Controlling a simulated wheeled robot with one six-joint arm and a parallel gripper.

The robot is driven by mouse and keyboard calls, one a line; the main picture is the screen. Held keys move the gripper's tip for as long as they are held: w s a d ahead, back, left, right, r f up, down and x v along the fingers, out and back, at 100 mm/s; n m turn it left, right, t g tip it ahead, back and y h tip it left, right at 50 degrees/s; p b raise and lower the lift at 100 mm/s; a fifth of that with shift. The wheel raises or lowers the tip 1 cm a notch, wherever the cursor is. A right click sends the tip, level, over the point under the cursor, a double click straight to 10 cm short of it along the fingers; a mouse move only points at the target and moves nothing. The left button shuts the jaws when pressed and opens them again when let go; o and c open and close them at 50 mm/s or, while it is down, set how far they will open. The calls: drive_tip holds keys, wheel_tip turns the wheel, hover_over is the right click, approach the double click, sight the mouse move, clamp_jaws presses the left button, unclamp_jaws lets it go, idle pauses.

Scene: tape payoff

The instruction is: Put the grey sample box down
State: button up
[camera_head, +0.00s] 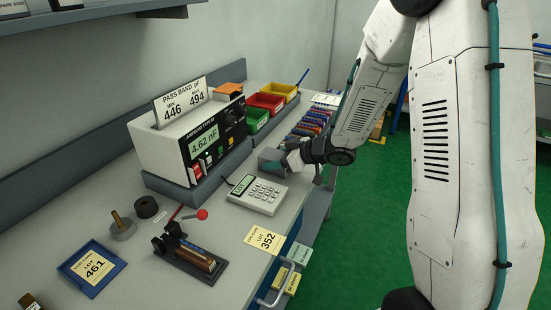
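The grey sample box (270,159) is at the tip of my gripper (287,159), over the bench just behind the calculator. My gripper reaches in from the right and appears shut on the box. The fingers are small and partly hidden, and a white piece shows beside the box. I cannot tell whether the underside of the box touches the bench.
A calculator (257,194) lies in front of the box. The capacitance meter (190,140) stands to its left. Colored bins (265,103) and a rack of small parts (306,127) are behind. A red-handled fixture (188,252) and lot cards (264,240) are nearer.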

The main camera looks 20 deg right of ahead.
drive_tip(key=o, duration=0.4)
drive_tip(key=shift+c, duration=0.2)
drive_tip(key=shift+r, duration=0.2)
drive_tip(key=s+d+r+m+t+h, duration=0.1)
drive_tip(key=s+d+r+m+h, duration=0.3)
drive_tip(key=d+r, duration=0.35)
drive_tip(key=s+d+r+m+t+h, duration=0.1)
drive_tip(key=s+d+r+h, duration=0.3)
drive_tip(key=d+r+h, duration=0.3)
drive_tip(key=s+a+r+m+g, duration=0.1)
drive_tip(key=s+a+g, duration=0.2)
drive_tip(key=s, duration=0.6)
drive_tip(key=s+a+r+m+g+y, duration=0.1)
drive_tip(key=s+a+g, duration=0.2)
drive_tip(key=s, duration=0.7)
drive_tip(key=s+a+r+m+g+y, duration=0.1)
drive_tip(key=s+a+m+g, duration=0.1)
drive_tip(key=s, duration=0.7)
drive_tip(key=a+g, duration=0.1)
drive_tip(key=a, duration=0.1)
drive_tip(key=shift+s+a, duration=0.15)
drive_tip(key=shift+a, duration=0.2)
